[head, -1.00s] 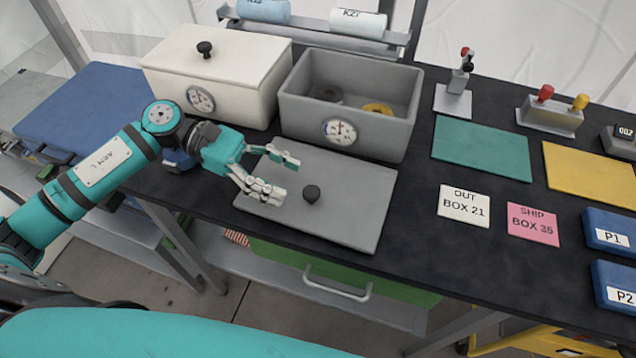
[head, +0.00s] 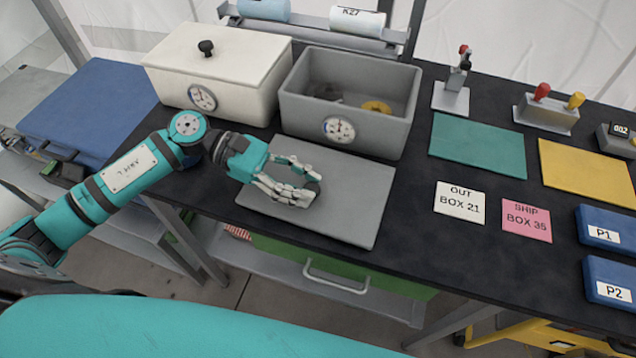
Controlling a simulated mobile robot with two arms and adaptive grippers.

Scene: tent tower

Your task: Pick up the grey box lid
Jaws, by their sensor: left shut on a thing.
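The grey box lid (head: 345,208) lies flat on the dark table, in front of the open grey box (head: 376,132). Its dark round knob is at the lid's middle and is partly hidden by my fingers. My left gripper (head: 306,188) reaches in from the left, low over the lid, with its fingers around the knob and shut on it. The lid appears to rest on the table. The grey box has a round dial on its front, and a dark item and a yellow ring inside. My right gripper is not in view.
A white lidded box (head: 226,78) stands left of the grey box. Teal (head: 476,147) and yellow (head: 586,172) mats, two label cards and blue bins (head: 606,232) are to the right. A tool rack with rolls is behind. The table's front edge lies close below the lid.

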